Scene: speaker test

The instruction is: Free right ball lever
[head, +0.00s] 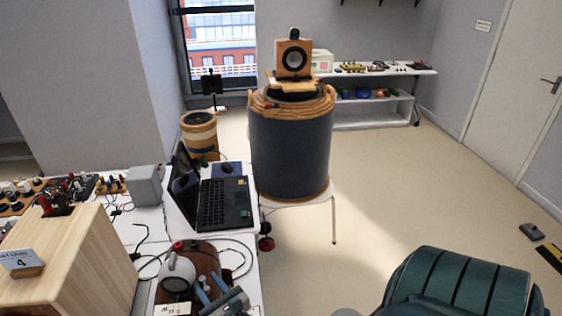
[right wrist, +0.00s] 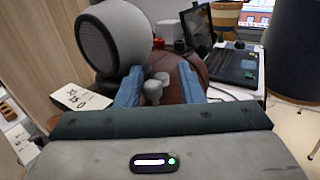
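A grey ball-shaped speaker (head: 177,271) with a round mesh face stands on a brown rounded base (head: 209,256) on the white table. It also shows in the right wrist view (right wrist: 113,36). My right gripper (head: 211,286) is at the base, just right of the ball. In the right wrist view its blue fingers (right wrist: 161,88) are apart. A small grey lever with a rounded end (right wrist: 154,91) shows between them, nearer the left finger. I cannot tell whether either finger touches it. My left gripper is not in view.
A laptop (head: 224,203) stands open behind the base. A wooden cabinet (head: 70,262) is at left, and a grey box (head: 146,186) is behind it. Cables lie around the base. A blue drum (head: 290,150) carries a small wooden speaker (head: 294,60). Floor at right is mostly clear.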

